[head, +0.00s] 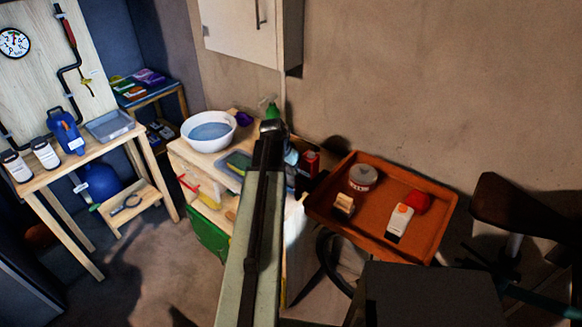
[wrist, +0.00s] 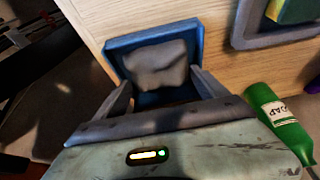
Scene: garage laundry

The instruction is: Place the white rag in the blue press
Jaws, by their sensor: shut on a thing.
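The white rag (wrist: 158,65) looks greyish and crumpled in the wrist view. It lies between the fingers of my gripper (wrist: 161,80), which is shut on it. The blue press (wrist: 115,47) is an open, square-rimmed blue thing on a wooden top, directly behind and around the rag in the picture. I cannot tell whether the rag touches its floor. In the head view my arm reaches over the wooden bench and hides my gripper's fingers and the rag; a bit of blue shows just right of the arm's end.
A green soap bottle (wrist: 280,120) is right of my gripper, and a grey-blue tray (wrist: 240,38) holds a sponge. On the bench stand a white bowl (head: 208,145) and a red can (head: 307,168). An orange tray (head: 352,228) with several items is to the right.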

